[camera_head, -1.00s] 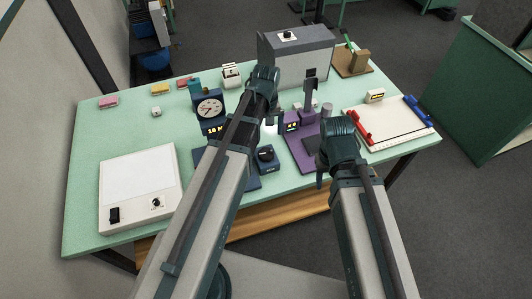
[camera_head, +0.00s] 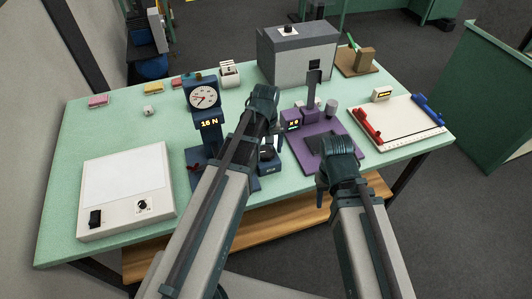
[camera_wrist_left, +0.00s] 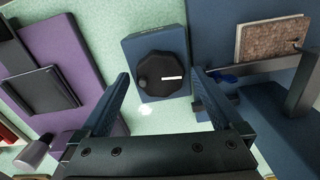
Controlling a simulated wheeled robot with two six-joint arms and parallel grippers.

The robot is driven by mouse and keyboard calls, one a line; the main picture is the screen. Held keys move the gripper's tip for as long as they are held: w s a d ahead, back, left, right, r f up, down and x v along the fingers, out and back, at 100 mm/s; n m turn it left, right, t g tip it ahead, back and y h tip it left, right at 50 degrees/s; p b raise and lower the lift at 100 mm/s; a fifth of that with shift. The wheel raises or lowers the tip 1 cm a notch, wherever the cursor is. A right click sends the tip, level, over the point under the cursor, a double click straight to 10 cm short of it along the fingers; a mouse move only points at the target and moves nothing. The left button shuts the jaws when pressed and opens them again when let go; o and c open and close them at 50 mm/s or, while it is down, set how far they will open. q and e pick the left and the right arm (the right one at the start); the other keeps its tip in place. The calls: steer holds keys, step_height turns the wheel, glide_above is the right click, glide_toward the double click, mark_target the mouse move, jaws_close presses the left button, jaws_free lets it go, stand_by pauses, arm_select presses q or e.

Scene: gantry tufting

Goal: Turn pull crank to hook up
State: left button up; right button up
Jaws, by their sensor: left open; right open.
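The pull crank looks like a black octagonal knob with a white mark and a round grip (camera_wrist_left: 161,75) on a small blue box in the left wrist view. In the head view its blue box (camera_head: 268,163) is partly hidden behind my left arm. My right gripper (camera_head: 322,182) is open near the purple stand (camera_head: 300,145).
A brown swatch (camera_wrist_left: 270,38) lies on a blue part close to the left gripper's right finger. A grey box (camera_head: 297,55) stands behind. A white panel (camera_head: 128,185) is at the left, a white board (camera_head: 400,122) at the right. Small blocks line the back edge.

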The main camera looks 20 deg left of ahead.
mark_target(266, 151)
arm_select(q)
steer(key=c, duration=1.3)
steer(key=m, duration=0.4)
steer(key=shift+m, duration=0.4)
steer(key=o, duration=1.3)
steer(key=shift+r, duration=0.1)
step_height(266, 151, up, 14)
steer(key=p, duration=1.4)
